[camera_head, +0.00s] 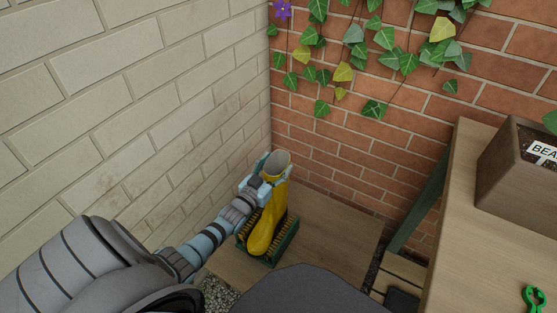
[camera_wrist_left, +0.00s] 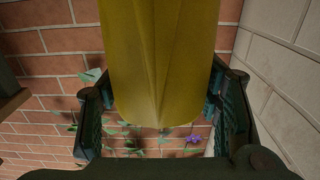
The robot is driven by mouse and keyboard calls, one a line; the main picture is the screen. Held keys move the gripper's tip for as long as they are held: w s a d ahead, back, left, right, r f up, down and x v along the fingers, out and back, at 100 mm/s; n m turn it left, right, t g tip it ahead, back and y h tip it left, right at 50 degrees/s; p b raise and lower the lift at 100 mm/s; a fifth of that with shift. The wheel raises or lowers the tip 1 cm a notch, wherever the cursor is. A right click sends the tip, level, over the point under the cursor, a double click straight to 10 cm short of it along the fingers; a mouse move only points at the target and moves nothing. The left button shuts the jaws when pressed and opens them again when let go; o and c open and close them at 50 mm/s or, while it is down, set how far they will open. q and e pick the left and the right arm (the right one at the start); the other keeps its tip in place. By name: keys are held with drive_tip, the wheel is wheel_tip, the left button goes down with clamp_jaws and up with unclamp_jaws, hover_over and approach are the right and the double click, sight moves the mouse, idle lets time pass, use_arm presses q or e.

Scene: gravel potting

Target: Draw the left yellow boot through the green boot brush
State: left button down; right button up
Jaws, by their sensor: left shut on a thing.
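One yellow boot (camera_head: 267,216) stands upright in the head view, its foot between the bristle rows of the green boot brush (camera_head: 283,247). The brush sits on a wooden board near the wall corner. My left gripper (camera_head: 266,173) is shut on the boot's shaft, close to its top. In the left wrist view the yellow boot shaft (camera_wrist_left: 160,60) fills the space between the two fingers of my left gripper (camera_wrist_left: 160,108). The boot hides part of the brush. My right gripper is not in view.
A pale block wall (camera_head: 150,110) stands close on the left and a brick wall (camera_head: 350,150) behind. A wooden table (camera_head: 450,240) at the right bears a brown planter box (camera_head: 515,175) and a green clip (camera_head: 534,298). The board (camera_head: 335,225) is clear right of the brush.

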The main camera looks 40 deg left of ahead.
sight(268, 177)
use_arm(q)
drive_tip(key=s+p, duration=0.1)
drive_tip(key=s, duration=0.1)
drive_tip(key=s+p, duration=0.1)
drive_tip(key=s, duration=0.1)
drive_tip(key=s+p, duration=0.1)
drive_tip(key=s, duration=0.1)
drive_tip(key=shift+d, duration=0.4)
drive_tip(key=shift+s, duration=0.1)
